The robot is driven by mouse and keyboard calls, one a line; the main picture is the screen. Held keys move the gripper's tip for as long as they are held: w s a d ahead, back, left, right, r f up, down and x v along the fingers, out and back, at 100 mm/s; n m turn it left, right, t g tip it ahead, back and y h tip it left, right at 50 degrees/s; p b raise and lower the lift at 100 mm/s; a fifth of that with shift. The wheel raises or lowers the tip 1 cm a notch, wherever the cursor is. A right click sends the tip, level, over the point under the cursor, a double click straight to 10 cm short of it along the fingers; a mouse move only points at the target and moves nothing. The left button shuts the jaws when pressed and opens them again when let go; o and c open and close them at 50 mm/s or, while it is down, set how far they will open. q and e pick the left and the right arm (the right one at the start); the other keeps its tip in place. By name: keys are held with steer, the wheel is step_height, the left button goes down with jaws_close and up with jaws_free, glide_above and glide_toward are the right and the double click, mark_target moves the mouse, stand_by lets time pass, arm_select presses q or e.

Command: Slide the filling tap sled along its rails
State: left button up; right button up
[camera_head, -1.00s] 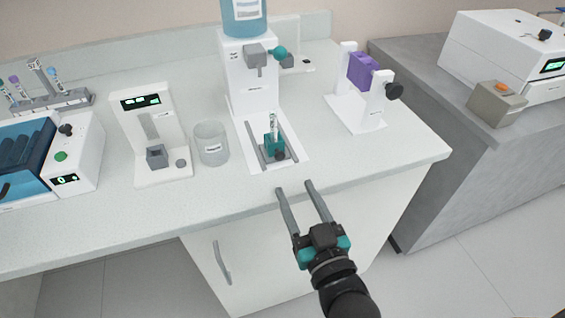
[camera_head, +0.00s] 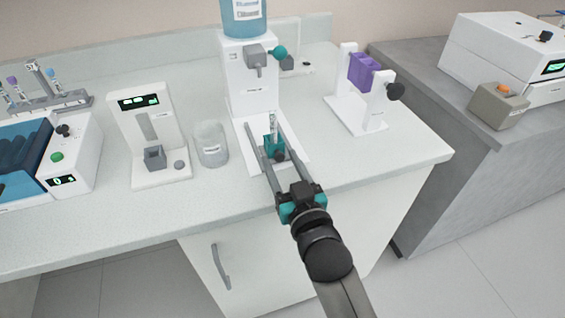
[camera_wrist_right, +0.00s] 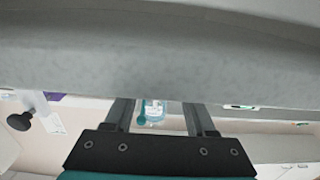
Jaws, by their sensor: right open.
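The filling tap sled is a small teal block (camera_head: 273,145) with a dark knob (camera_head: 279,155) at its front and a clear tube (camera_head: 273,125) standing upright in it. It sits on the white base (camera_head: 294,158) below the tap (camera_head: 256,52). My right gripper (camera_head: 266,140) is open, its two long grey fingers reaching over the base on either side of the sled. I cannot tell whether they touch it; they hide most of the rails. In the right wrist view the fingers (camera_wrist_right: 157,116) are apart, and the counter edge fills the top. My left gripper is not in view.
A beaker (camera_head: 211,144) and a white device with a green display (camera_head: 150,135) stand left of the base. A white stand with a purple block (camera_head: 362,72) and dark knob stands to the right. The counter's front right (camera_head: 400,155) is clear.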

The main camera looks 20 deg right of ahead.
steer(key=shift+c, duration=0.3)
jaws_close()
stand_by(1.0)
